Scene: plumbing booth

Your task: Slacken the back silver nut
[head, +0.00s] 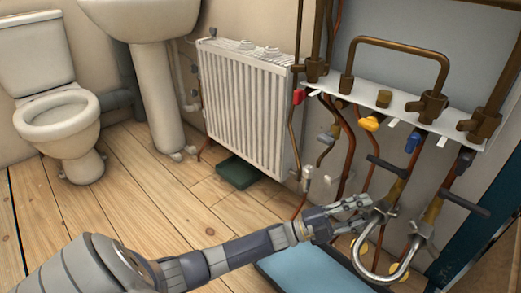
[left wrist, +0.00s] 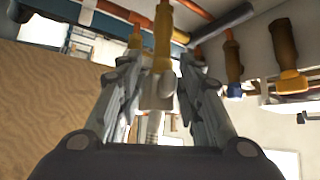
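A silver U-shaped pipe (head: 384,277) hangs at the lower right in the head view. The back silver nut (head: 385,210) is at the top of its left end, and the other silver nut (head: 422,231) is at its right end. My left gripper (head: 362,214) reaches in from the left with its fingers apart, their tips just left of the back nut. I cannot tell whether they touch it. In the left wrist view the fingers of my left gripper (left wrist: 160,82) are spread, with a pale block and an orange-brown pipe seen between them. My right gripper is not in view.
Copper pipes with red, yellow and blue valve handles (head: 413,143) run down from a white shelf (head: 395,120). Dark grey bars (head: 466,204) stick out near the nuts. A blue mat (head: 310,270) lies below. A radiator (head: 245,100), sink and toilet stand left; wooden floor is open.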

